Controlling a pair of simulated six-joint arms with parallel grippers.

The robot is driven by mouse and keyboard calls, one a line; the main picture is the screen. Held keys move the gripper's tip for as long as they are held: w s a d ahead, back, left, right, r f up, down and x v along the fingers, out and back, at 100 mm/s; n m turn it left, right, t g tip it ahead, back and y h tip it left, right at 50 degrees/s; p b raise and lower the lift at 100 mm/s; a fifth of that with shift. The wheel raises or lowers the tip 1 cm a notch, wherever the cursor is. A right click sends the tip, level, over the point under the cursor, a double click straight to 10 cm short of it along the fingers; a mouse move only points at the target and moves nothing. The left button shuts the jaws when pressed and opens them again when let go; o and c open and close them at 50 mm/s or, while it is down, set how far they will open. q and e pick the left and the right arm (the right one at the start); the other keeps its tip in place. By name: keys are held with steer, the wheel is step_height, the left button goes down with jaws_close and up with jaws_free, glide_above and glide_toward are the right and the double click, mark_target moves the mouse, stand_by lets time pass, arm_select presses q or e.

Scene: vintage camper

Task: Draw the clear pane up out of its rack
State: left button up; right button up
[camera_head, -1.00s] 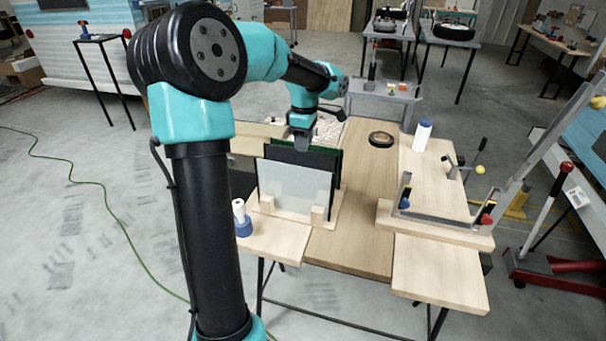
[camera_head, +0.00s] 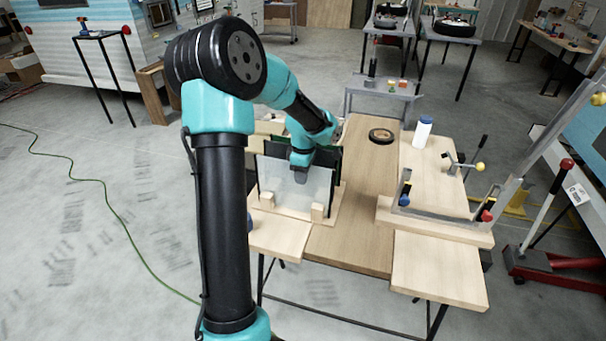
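A wooden rack (camera_head: 284,210) with two front blocks stands on the left of the workbench. A pale, see-through-looking pane (camera_head: 292,193) stands upright at its front, its lower edge behind the blocks. Darker panes (camera_head: 339,162), one with a green edge, stand close behind it. My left gripper (camera_head: 301,178) points down at the pale pane's upper middle and covers part of its top edge. The gap between its fingers is not visible, so I cannot tell whether it touches or grips the pane. My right gripper is not in view.
A black tape roll (camera_head: 381,136) and a white bottle with a blue cap (camera_head: 422,132) stand at the back of the bench. A grey angled frame (camera_head: 440,222) with clamps is at right. The bench middle (camera_head: 355,215) is clear.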

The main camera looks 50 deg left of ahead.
arm_select(q)
jaws_close()
stand_by(0.3)
stand_by(0.5)
